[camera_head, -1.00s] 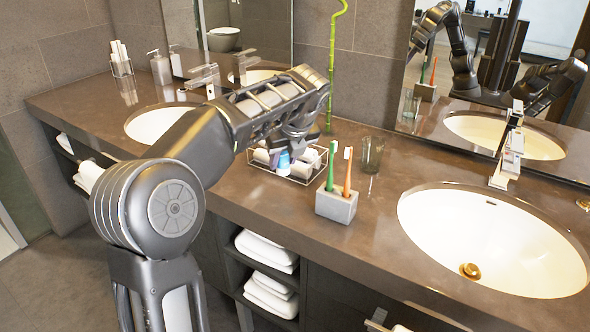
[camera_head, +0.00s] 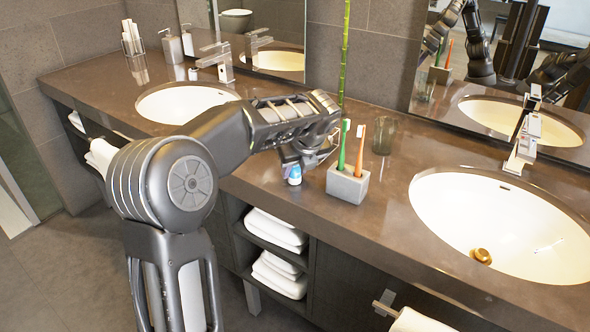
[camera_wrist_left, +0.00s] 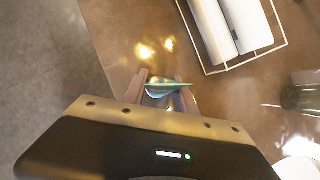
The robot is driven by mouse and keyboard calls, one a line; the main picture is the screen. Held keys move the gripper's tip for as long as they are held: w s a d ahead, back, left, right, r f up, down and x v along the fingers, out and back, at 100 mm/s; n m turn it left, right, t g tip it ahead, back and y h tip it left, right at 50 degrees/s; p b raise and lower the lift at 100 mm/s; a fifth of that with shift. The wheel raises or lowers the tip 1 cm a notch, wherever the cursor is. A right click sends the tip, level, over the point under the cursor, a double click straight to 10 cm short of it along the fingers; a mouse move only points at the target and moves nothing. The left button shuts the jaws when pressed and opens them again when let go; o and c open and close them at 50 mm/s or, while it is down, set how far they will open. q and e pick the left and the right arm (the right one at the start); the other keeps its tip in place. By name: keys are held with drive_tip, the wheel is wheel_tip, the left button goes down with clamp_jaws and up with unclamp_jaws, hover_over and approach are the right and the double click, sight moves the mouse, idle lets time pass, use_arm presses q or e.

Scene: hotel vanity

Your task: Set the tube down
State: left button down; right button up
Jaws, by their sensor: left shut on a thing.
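The tube shows in the head view as a small white and blue end (camera_head: 294,176) under my left gripper (camera_head: 302,163), left of the toothbrush holder. In the left wrist view the tube (camera_wrist_left: 167,88) is a pale green-blue, tapered shape between the two fingertips. My left gripper (camera_wrist_left: 166,93) is shut on it. The tube is over the brown counter (camera_head: 290,215), close to its front edge; I cannot tell whether it touches the surface. My gripper hides most of the tube in the head view. My right gripper is not in view.
A grey holder (camera_head: 347,184) with a green and an orange toothbrush stands just right of the gripper, a glass (camera_head: 384,136) behind it. Sinks (camera_head: 500,225) lie on both sides. Towels (camera_head: 278,274) fill shelves below.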

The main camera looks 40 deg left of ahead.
use_arm(q)
drive_tip(key=c, duration=1)
unclamp_jaws()
drive_tip(key=shift+f, duration=0.1)
drive_tip(key=p+v, duration=0.1)
drive_tip(key=v, duration=1.1)
